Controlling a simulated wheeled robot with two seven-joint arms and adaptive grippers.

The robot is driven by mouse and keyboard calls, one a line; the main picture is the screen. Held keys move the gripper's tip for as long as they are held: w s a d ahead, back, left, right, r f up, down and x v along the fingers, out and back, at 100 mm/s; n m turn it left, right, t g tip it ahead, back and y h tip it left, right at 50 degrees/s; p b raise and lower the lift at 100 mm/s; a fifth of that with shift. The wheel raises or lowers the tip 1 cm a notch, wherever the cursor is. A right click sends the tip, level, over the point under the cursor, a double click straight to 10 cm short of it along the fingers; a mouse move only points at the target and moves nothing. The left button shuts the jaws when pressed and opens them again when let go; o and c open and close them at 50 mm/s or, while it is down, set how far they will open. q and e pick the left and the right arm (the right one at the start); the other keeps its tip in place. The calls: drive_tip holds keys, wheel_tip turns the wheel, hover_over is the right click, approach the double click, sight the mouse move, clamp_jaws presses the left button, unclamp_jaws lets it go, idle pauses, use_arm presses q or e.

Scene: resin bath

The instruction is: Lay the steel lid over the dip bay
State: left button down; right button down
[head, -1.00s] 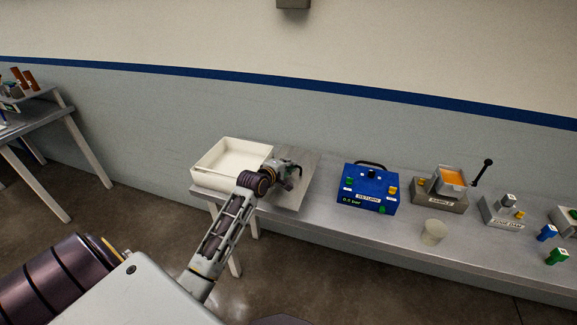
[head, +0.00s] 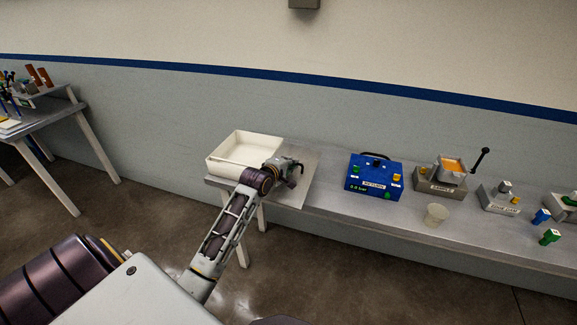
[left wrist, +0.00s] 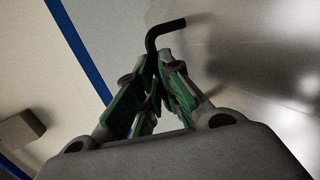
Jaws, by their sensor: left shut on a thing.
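The steel lid (head: 308,172) is a flat grey plate at the left end of the bench, just right of a white open box (head: 217,169). It also shows as a shiny surface in the left wrist view (left wrist: 285,75). My left gripper (head: 297,166) is over the lid, by the box's right corner. In the left wrist view its green-padded fingers (left wrist: 157,92) are closed on the black bent handle (left wrist: 154,40). The gripper hides part of the lid. I cannot tell whether the lid touches the bench. No bay can be clearly made out beneath it. My right gripper is not in view.
A blue box labelled RETURN (head: 374,178) stands right of the lid. Further right are a grey unit with an orange top (head: 441,178), a translucent cup (head: 435,214) and small blue (head: 541,216) and green (head: 550,237) pieces. Another table (head: 45,115) stands far left.

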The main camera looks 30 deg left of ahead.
use_arm(q)
drive_tip(key=shift+s+d+r, duration=0.3)
drive_tip(key=shift+d+r, duration=0.3)
drive_tip(key=shift+r, duration=0.1)
drive_tip(key=d, duration=0.1)
drive_tip(key=s+d+r, duration=0.1)
drive_tip(key=d, duration=0.2)
drive_tip(key=shift+s+r, duration=0.2)
drive_tip(key=s+d+f+h, duration=0.1)
drive_tip(key=s+d+f, duration=0.5)
drive_tip(key=s+d, duration=0.4)
drive_tip(key=d, duration=0.3)
drive_tip(key=shift+s+m, duration=0.25)
drive_tip(key=shift+m, duration=0.15)
drive_tip(key=shift+a, duration=0.15)
